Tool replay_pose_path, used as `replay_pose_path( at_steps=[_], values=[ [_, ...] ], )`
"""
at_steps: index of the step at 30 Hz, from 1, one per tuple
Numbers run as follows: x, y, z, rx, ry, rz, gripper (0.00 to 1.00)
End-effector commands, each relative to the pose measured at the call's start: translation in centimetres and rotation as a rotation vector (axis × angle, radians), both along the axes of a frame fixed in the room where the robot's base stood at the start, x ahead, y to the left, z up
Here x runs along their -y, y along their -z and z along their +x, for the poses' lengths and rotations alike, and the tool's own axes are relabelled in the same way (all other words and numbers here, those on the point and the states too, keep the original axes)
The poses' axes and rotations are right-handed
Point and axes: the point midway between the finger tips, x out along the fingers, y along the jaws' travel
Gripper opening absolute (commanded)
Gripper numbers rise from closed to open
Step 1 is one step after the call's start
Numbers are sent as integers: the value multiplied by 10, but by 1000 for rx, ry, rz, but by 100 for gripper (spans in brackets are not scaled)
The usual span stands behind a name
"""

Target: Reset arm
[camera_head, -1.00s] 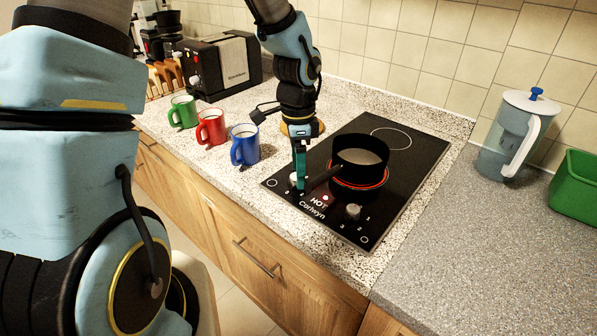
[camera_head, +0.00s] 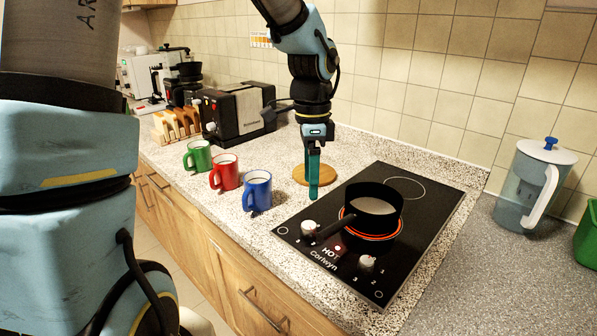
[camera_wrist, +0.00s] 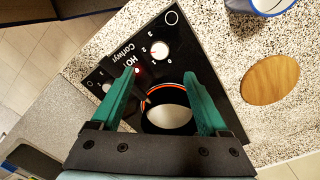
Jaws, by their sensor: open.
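My gripper (camera_head: 313,190) hangs pointing down above the counter, near the left back edge of the black hob (camera_head: 420,225). In the wrist view its two green fingers (camera_wrist: 158,92) are spread apart with nothing held between them. A black saucepan (camera_head: 386,192) with pale contents stands on a glowing red ring of the hob, its handle pointing toward the front left. The pan also shows beyond the fingers in the wrist view (camera_wrist: 150,126). A lit HOT mark and two white knobs, the left knob (camera_head: 308,228) and the right knob (camera_head: 366,263), are at the hob's front.
Green (camera_head: 198,156), red (camera_head: 225,172) and blue (camera_head: 257,190) mugs stand in a row left of the hob. A round wooden board (camera_head: 299,174) lies behind my gripper. A toaster (camera_head: 240,112) is at the back. A water jug (camera_head: 520,188) stands at right; counter before it is clear.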

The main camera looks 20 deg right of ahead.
Motion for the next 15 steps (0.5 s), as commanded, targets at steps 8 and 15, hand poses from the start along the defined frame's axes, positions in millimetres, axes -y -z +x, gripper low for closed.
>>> replay_pose_path(
  at_steps=[8,15],
  values=[
    [-47,5,16,27,-267,3,78],
    [-186,18,25,103,-1121,-33,78]
  ],
)
